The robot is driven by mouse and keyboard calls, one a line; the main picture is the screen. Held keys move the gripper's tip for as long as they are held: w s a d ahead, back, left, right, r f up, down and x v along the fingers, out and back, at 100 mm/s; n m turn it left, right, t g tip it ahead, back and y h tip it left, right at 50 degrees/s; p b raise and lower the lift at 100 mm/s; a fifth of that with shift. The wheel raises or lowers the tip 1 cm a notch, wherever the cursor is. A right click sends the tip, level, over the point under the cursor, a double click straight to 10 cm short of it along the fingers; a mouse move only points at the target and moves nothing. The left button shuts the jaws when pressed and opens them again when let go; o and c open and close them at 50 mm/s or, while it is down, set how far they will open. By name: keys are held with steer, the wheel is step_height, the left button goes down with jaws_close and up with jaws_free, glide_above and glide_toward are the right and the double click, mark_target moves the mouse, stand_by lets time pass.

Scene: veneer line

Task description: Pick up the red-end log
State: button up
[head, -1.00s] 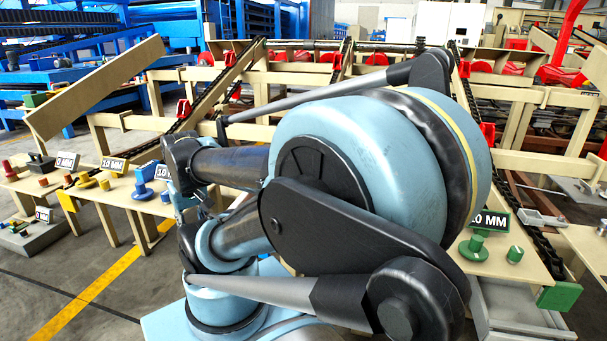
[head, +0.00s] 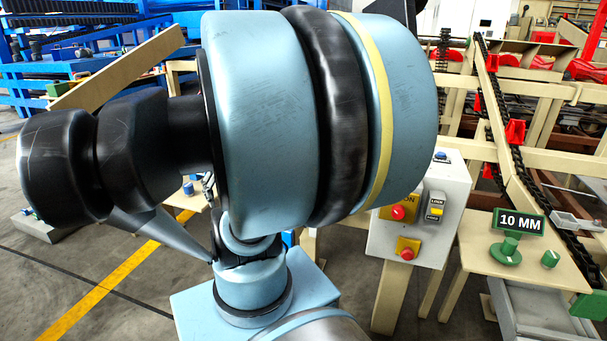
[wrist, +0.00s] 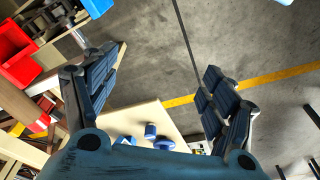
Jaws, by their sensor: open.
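I cannot make out a red-end log in either current view. My gripper (wrist: 160,80) is open and empty in the wrist view, its two dark fingers spread wide above the grey floor. A beige table (wrist: 148,115) shows below and between the fingers, with small blue pieces (wrist: 150,130) on it. In the head view my arm covers the middle and left, hiding most of the left-hand tables. My gripper is not clearly visible in that view.
A grey control box (head: 455,185) with red buttons stands right of my arm. A table at right (head: 480,240) bears green pieces (head: 505,252) and a 10 MM sign (head: 519,222). A red bin (wrist: 15,50) is at the wrist view's left. Open floor with a yellow line (head: 95,295) lies front left.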

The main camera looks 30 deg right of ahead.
steer(key=w+d+r+n+y, duration=0.1)
steer(key=w+d+r, duration=0.2)
steer(key=w+d, duration=0.4)
steer(key=w+d+r+n, duration=0.1)
steer(key=w+d+r, duration=0.2)
steer(key=w+d, duration=0.5)
steer(key=s+d+f+n+t, duration=0.1)
steer(key=d+f+n+t, duration=0.15)
steer(key=d, duration=2.35)
steer(key=shift+g+y, duration=0.25)
steer(key=shift+y, duration=0.05)
steer(key=x, duration=1.1)
steer(key=shift+f, duration=0.4)
steer(key=x, duration=0.3)
steer(key=shift+w+d+f, duration=0.15)
steer(key=shift+w+f, duration=0.05)
steer(key=shift+f, duration=0.05)
steer(key=shift+w+f, duration=0.25)
steer(key=shift+f, duration=0.45)
steer(key=c, duration=1.7)
